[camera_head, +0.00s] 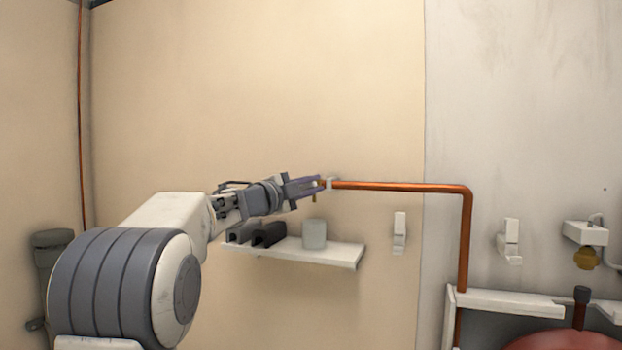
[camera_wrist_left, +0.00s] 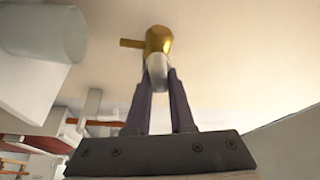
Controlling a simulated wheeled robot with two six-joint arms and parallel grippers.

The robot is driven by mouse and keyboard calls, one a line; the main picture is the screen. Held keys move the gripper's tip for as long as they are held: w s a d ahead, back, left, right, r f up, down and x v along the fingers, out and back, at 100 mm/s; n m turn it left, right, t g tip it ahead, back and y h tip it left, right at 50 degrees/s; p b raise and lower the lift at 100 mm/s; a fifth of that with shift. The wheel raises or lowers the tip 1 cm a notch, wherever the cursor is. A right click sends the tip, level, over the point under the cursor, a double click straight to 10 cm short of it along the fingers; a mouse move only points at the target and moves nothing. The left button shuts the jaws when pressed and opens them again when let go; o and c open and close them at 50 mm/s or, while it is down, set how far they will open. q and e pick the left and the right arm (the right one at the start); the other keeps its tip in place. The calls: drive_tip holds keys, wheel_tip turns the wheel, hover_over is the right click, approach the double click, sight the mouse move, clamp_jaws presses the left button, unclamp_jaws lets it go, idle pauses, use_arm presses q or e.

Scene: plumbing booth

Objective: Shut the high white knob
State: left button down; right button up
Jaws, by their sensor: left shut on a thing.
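The high white knob (camera_wrist_left: 158,72) shows in the left wrist view, between the fingertips of my left gripper (camera_wrist_left: 158,85). It sits on a brass valve body (camera_wrist_left: 158,40) with a short spout to the left. In the head view my left gripper (camera_head: 318,186) reaches the left end of the copper pipe (camera_head: 400,186), and its fingers largely hide the knob there. The left gripper is shut on the knob. My right gripper is in neither view.
A white shelf (camera_head: 340,252) below the left gripper holds a pale cup (camera_head: 314,234) and dark items (camera_head: 268,234). White wall hooks (camera_head: 399,233) are to the right. A brass fitting (camera_head: 586,258) and a red tank (camera_head: 565,340) are at the far right.

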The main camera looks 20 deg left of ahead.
use_arm(q)
drive_tip(key=shift+w+a+f+m+g+p, duration=0.15)
drive_tip(key=shift+m+g+p, duration=0.1)
drive_tip(key=shift+m, duration=0.25)
drive_tip(key=shift+s+f+m+g+p, duration=0.1)
drive_tip(key=shift+m+g+p, duration=0.1)
drive_tip(key=shift+m, duration=0.3)
drive_tip(key=shift+w+a+f+m+g+p, duration=0.15)
drive_tip(key=shift+m+g+p, duration=0.1)
drive_tip(key=shift+m, duration=0.25)
drive_tip(key=shift+s+y, duration=0.15)
drive_tip(key=shift+y, duration=0.15)
